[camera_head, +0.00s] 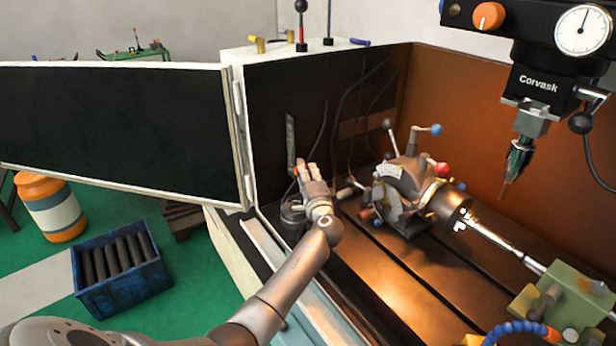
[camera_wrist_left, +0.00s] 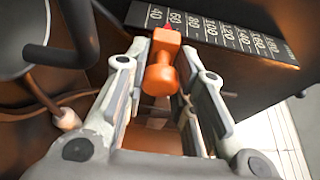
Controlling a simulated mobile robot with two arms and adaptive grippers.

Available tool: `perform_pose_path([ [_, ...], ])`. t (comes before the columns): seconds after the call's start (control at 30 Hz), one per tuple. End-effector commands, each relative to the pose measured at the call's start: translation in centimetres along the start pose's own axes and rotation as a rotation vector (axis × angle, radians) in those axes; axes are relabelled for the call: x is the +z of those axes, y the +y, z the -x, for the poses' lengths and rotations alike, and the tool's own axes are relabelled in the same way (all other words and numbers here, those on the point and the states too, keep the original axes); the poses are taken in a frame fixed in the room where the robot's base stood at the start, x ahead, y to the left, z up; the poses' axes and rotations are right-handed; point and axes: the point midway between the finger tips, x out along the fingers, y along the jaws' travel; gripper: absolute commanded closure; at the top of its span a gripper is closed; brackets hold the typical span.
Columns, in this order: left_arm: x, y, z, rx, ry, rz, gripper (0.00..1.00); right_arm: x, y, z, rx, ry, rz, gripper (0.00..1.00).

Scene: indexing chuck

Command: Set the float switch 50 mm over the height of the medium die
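The float switch shows in the left wrist view as an orange slider with a rounded knob (camera_wrist_left: 158,80). It sits at the low end of a dark scale (camera_wrist_left: 215,30) marked 40 to 180, with its red pointer close to the 60 mark. My left gripper (camera_wrist_left: 160,62) has its fingers on both sides of the knob; I cannot tell whether they press on it. In the head view my left gripper (camera_head: 308,172) is beside the scale strip (camera_head: 291,140) on the machine's dark wall. I cannot identify the medium die. My right gripper is out of view.
The indexing chuck (camera_head: 410,190) stands on the slotted machine bed (camera_head: 375,265), right of my gripper. The spindle (camera_head: 520,155) hangs at the right. The machine door (camera_head: 115,130) is open at left. A blue crate (camera_head: 120,295) of dark cylinders stands on the floor.

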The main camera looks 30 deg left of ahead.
Motion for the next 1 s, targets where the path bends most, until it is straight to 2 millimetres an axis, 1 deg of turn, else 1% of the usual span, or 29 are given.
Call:
perform_pose_path([
  [0.03, 0.0, 0.0, 0.0, 0.0, 0.0, 0.0, 0.94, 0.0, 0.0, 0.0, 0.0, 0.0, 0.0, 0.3],
  [0.1, 0.0, 0.0, 0.0, 0.0, 0.0, 0.0, 1.0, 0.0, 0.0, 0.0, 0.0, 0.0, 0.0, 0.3],
  [0.27, 0.0, 0.0, 0.0, 0.001, 0.0, 0.0, 1.0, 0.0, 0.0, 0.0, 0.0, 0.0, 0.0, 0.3],
  [0.37, 0.0, -0.4, 0.0, 0.0, 0.0, 0.001, 1.0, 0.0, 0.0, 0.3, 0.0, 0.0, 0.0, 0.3],
  [0.47, 0.0, -1.6, 0.0, -0.001, 0.0, 0.002, 1.0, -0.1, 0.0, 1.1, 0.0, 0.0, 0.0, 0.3],
  [0.6, 0.0, -3.7, 0.0, -0.004, 0.0, 0.003, 1.0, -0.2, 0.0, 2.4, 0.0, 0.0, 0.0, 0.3],
  [0.67, 0.0, -4.2, 0.0, -0.003, 0.0, 0.002, 1.0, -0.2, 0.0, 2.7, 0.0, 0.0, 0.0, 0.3],
  [0.97, 0.0, -4.1, 0.0, -0.002, 0.0, 0.0, 1.0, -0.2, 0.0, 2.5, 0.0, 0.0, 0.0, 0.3],
  [1.0, 0.0, -4.1, 0.0, -0.002, 0.0, 0.0, 0.72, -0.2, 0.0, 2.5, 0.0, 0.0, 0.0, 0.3],
])
